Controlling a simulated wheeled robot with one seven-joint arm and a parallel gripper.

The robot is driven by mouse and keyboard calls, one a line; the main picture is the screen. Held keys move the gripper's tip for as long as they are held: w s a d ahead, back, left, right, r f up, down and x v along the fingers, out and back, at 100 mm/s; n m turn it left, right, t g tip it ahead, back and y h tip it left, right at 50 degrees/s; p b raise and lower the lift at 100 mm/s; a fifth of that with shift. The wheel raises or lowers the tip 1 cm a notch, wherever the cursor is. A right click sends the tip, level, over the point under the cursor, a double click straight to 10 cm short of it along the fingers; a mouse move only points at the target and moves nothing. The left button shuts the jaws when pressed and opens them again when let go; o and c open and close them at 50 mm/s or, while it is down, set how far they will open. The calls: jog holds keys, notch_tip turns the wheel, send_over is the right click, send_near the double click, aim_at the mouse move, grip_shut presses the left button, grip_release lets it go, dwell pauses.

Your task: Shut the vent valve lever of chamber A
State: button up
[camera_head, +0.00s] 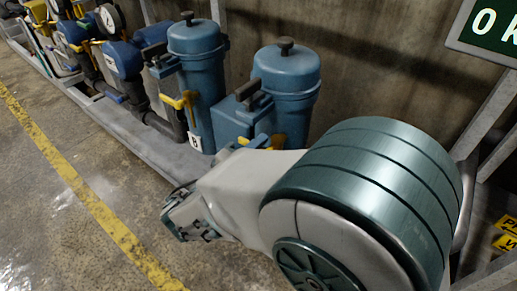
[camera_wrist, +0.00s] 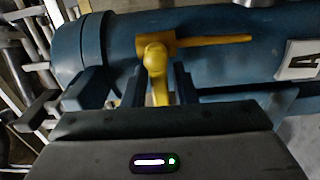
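The blue vessel of chamber A (camera_head: 287,88) stands at centre right in the head view, its lower part hidden by my arm. Its yellow vent valve lever (camera_head: 260,141) shows only in part above my arm. In the wrist view the yellow lever (camera_wrist: 156,62) is in the middle, with a thin yellow bar (camera_wrist: 215,40) reaching right along the blue body. A white tag marked A (camera_wrist: 303,60) is at the right. My gripper (camera_wrist: 160,88) has its two dark fingers on either side of the lever's near end. Narrow gaps seem to show; contact is unclear.
A second blue vessel (camera_head: 198,75) with a tag marked B (camera_head: 195,142) and a yellow lever (camera_head: 178,102) stands to the left. Pipes and gauges continue beyond it. A green sign (camera_head: 490,25) hangs upper right. The floor left of the yellow line (camera_head: 105,215) is clear.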

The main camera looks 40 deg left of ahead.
jog(key=shift+o, duration=0.6)
jog(key=s+p, duration=0.2)
jog(key=s, duration=1.1)
jog(key=shift+s+a+p, duration=0.15)
jog(key=shift+s+p, duration=0.25)
jog(key=shift+w, duration=0.1)
